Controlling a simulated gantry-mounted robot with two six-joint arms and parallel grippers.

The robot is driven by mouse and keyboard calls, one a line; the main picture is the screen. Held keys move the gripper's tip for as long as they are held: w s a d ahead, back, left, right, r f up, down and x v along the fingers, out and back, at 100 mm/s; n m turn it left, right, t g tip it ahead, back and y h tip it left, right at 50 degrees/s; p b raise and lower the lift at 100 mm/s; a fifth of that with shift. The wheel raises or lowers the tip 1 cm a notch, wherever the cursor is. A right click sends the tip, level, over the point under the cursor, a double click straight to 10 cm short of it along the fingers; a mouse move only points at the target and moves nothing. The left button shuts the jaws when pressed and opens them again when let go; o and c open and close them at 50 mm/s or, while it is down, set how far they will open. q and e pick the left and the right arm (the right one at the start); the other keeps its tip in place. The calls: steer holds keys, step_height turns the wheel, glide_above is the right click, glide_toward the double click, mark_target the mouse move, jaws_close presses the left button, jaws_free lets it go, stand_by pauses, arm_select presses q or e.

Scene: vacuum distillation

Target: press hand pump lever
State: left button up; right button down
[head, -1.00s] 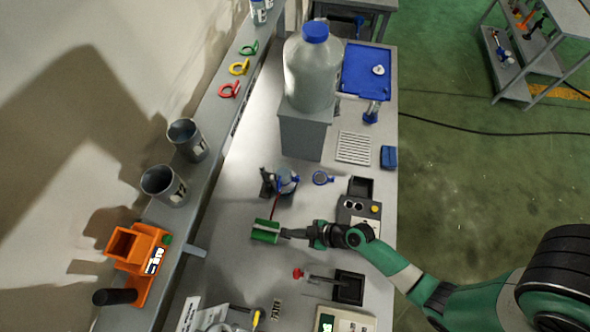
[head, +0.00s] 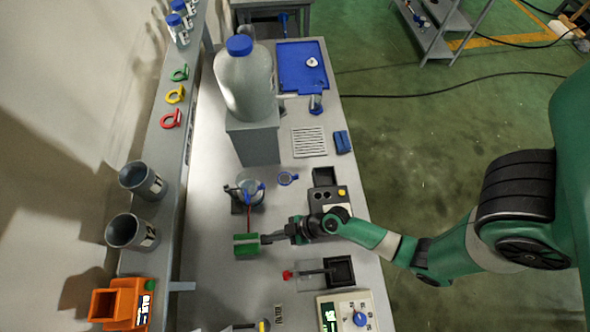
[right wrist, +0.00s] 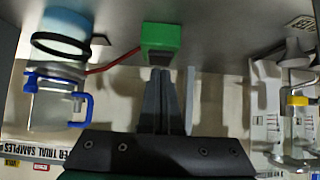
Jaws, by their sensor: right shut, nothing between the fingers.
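The green hand pump body (head: 246,245) stands on the grey bench, with a thin red hose running from it toward a glass flask (head: 250,190). My right gripper (head: 268,240) is shut and empty, just to the right of the pump. In the right wrist view, the green pump body (right wrist: 161,38) is right at the ends of the closed dark fingers (right wrist: 160,75); I cannot tell whether they touch. A thin pale grey bar (right wrist: 190,100), perhaps the lever, shows beside the fingers. My left gripper is out of view.
A large blue-capped bottle (head: 245,80) stands on a grey block behind. A black control box (head: 328,197) and a dark tray (head: 340,270) lie near my right arm. Grey cups (head: 130,231) stand on the left shelf.

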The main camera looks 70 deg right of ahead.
arm_select(q)
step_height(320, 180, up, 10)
steer(key=p, duration=0.8)
steer(key=shift+p, duration=0.3)
arm_select(e)
steer(key=w+r+v, duration=0.1)
steer(key=v, duration=1)
steer(key=shift+a+r, duration=0.15)
steer(key=shift+r, duration=0.3)
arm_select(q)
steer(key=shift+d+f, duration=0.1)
